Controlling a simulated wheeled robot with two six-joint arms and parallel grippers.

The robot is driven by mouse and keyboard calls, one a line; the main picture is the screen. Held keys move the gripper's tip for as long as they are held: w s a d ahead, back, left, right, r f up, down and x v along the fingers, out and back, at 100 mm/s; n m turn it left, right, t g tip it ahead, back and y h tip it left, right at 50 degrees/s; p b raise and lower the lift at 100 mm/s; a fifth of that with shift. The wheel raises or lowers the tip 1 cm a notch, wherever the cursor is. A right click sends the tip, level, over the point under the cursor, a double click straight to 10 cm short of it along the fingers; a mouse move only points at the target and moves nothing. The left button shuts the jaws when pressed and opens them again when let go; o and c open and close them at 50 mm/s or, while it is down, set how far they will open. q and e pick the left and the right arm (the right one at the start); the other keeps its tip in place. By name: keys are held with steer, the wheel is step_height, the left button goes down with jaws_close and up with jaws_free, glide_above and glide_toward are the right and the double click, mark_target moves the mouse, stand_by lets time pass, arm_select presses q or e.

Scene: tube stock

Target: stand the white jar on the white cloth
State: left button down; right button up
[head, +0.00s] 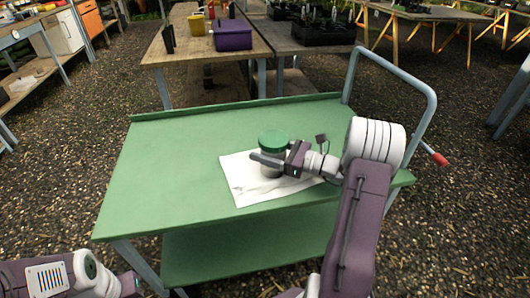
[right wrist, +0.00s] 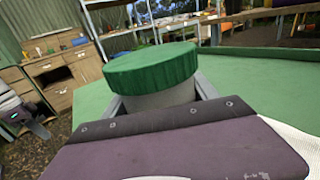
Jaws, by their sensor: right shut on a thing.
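The jar has a green lid (head: 274,139) and a pale grey-white body (head: 271,164). It is upright over the white cloth (head: 245,188), which lies on the green cart top. I cannot tell whether its base touches the cloth. My right gripper (head: 268,161) comes in from the right and is shut on the jar's body, below the lid. In the right wrist view the lid (right wrist: 152,66) stands above the fingers, and the lower body is hidden. Part of my left arm shows at the lower left of the head view; its fingers cannot be made out.
The green cart top (head: 165,165) is clear left of the cloth. Its raised grey handle (head: 392,82) stands at the right. Gravel surrounds the cart.

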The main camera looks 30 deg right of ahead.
steer(key=shift+f, duration=0.3)
steer(key=shift+f+b, duration=0.3)
steer(key=shift+f, duration=0.15)
jaws_close()
steer(key=o, duration=1.1)
jaws_free()
steer(key=shift+s+a, duration=0.1)
steer(key=o, duration=0.4)
steer(key=shift+w, duration=0.2)
steer(key=shift+s+r, duration=0.1)
